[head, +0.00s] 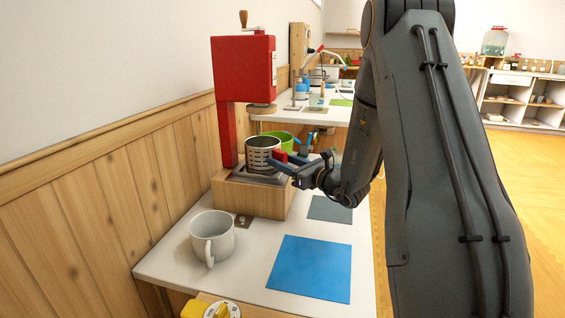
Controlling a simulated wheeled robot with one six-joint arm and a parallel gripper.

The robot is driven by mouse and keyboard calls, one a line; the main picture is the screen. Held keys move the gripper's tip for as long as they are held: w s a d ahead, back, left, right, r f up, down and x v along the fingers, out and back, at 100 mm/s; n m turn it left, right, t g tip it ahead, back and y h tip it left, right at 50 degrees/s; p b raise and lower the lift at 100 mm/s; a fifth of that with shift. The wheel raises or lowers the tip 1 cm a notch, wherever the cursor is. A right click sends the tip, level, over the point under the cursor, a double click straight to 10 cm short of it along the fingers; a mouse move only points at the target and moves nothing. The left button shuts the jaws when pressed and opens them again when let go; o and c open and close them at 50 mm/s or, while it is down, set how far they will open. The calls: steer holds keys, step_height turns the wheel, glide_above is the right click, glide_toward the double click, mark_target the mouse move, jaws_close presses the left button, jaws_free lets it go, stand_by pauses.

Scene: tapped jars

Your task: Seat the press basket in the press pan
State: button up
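The press basket (262,146), a grey metal cylinder with slots, is upright at the red press, under its screw plate. The press pan (240,176) is a shallow dark metal tray on a wooden block. The basket's lower end is at the pan, but I cannot tell whether it rests in it or hangs just above. My gripper (277,161) reaches in from the right, with its fingertips at the basket's right side. Whether the fingers are closed on the basket is too small to tell.
The red press (243,70) stands against the wood-panelled wall. A white mug (212,238) and a blue mat (311,268) are on the white table in front. A grey mat (329,209) lies to the right. A green bucket (285,139) is behind the basket.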

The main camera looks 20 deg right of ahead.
steer(key=shift+s, duration=0.1)
stand_by(0.4)
steer(key=p+v, duration=0.2)
steer(key=v, duration=0.5)
steer(key=shift+s+d, duration=0.25)
steer(key=shift+s, duration=0.1)
stand_by(1.2)
stand_by(0.3)
